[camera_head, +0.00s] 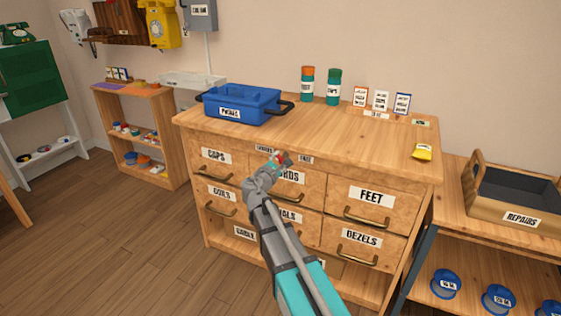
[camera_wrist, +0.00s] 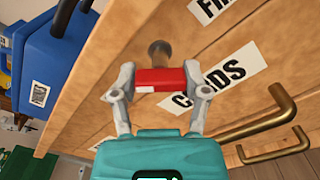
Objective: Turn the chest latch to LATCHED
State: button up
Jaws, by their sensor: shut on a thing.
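The chest latch has a red grip (camera_wrist: 172,79) on a round metal post (camera_wrist: 158,52) on the upper front of the wooden drawer chest (camera_head: 188,127). My gripper (camera_wrist: 155,92) has one finger on each side of the red grip and is shut on it. In the head view my gripper (camera_head: 279,161) is at the chest's top front rail, above the middle drawer column, and mostly covers the latch. Small labels stand left (camera_head: 264,149) and right (camera_head: 305,160) of it, too small to read surely. I cannot tell which label the latch points to.
A blue toolbox (camera_head: 240,105) and two bottles (camera_head: 321,86) stand on the chest top. Brass drawer handles (camera_wrist: 265,125) stick out below the latch. A low bench with a "REPAIRS" crate (camera_head: 515,200) stands to the right. Floor (camera_head: 110,235) is clear at left.

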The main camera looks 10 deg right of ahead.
jog(key=shift+d, duration=0.1)
dwell(0.3)
jog(key=o, duration=1.2)
jog(key=shift+c, duration=0.2)
jog(key=v, duration=1.2)
